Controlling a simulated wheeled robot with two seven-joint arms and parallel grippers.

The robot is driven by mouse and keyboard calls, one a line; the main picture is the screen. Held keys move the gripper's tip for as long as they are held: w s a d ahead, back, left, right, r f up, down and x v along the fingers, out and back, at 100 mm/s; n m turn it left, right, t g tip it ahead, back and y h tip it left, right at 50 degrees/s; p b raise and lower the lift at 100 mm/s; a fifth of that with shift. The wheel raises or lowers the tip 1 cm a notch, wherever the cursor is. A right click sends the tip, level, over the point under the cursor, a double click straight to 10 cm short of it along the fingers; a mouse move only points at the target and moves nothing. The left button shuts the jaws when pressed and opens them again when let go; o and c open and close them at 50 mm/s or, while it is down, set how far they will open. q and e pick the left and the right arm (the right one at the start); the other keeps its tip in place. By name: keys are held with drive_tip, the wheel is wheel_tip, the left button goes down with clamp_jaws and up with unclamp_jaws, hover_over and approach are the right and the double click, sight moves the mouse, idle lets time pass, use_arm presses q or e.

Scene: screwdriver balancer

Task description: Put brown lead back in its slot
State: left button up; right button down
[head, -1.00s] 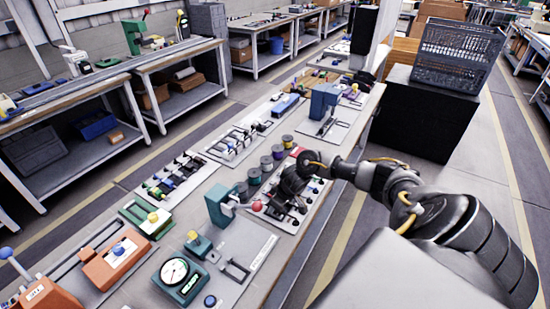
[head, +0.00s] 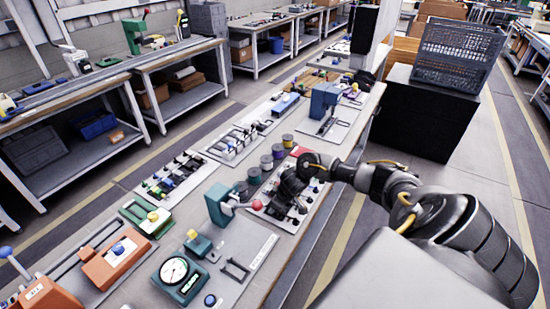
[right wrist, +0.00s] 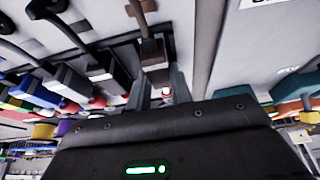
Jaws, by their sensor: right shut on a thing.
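My right gripper (head: 284,195) is low over the near rack of leads (head: 284,223) in the head view and hides part of it. In the right wrist view its fingers (right wrist: 160,90) are shut on a dark lead body with a brownish end, which I take as the brown lead (right wrist: 155,62). Its dark stem runs up out of that picture. Whether the lead is seated in a slot or just above it cannot be told. Other dark leads (right wrist: 68,82) stand in a row to the left in the right wrist view. My left gripper is not in view.
Several spools (head: 266,162) stand just left of the rack. A teal press (head: 219,205) with a red-knobbed lever (head: 257,206) stands close by, near the gripper. A round gauge (head: 178,276) and an orange block (head: 114,260) are at the lower left of the bench.

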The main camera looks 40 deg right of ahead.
drive_tip(key=c, duration=1.2)
unclamp_jaws()
drive_tip(key=v, duration=1)
drive_tip(key=shift+s+r, duration=0.2)
drive_tip(key=shift+r, duration=0.15)
